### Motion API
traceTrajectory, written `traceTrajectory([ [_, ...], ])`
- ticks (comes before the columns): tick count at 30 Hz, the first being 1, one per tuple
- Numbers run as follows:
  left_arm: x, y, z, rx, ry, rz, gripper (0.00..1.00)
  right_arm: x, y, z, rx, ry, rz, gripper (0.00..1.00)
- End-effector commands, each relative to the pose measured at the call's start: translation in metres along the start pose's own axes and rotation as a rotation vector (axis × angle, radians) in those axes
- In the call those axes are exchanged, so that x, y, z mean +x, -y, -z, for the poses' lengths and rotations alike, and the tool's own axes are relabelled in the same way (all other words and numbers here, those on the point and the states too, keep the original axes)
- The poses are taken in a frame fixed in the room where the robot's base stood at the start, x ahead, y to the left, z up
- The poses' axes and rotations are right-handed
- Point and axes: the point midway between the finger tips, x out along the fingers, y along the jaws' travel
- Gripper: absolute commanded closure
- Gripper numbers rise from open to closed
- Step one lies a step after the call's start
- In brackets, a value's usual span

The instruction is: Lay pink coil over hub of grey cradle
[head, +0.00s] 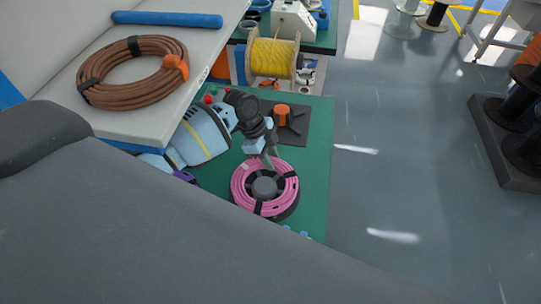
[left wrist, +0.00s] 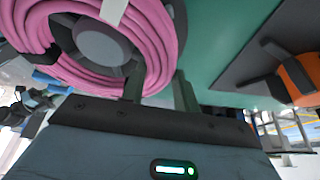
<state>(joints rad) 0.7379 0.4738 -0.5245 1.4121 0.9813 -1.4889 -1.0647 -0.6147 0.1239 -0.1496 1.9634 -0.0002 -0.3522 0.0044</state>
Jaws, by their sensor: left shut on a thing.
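The pink coil (head: 241,189), bound with black bands, is at the front of the green tabletop. It lies around the grey hub (head: 264,187) of the cradle, and the hub shows inside the ring. The cradle's dark base (head: 289,211) shows past the coil's lower right edge. My left gripper (head: 267,160) is shut on the coil's far side. In the left wrist view, the fingers (left wrist: 160,88) straddle the pink strands (left wrist: 158,50), with the grey hub (left wrist: 102,44) inside the ring. I cannot tell whether the coil rests fully on the base. My right gripper is not in view.
A dark stand with an orange hub (head: 283,113) is behind the coil. A yellow cable spool (head: 272,58) stands farther back. A brown coil (head: 130,72) and blue tube (head: 167,19) lie on the pale table at left.

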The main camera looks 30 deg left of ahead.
Motion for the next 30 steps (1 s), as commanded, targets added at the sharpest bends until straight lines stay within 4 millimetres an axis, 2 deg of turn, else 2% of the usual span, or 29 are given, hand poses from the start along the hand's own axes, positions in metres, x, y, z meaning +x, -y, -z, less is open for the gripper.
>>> traceTrajectory([
  [29, 0.0078, 0.0004, -0.0032, 0.000, -0.001, 0.001, 1.00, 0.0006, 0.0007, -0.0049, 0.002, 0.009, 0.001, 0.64],
  [30, 0.0078, 0.0004, -0.0032, 0.000, -0.001, 0.001, 0.67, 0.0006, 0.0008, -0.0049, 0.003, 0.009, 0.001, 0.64],
])
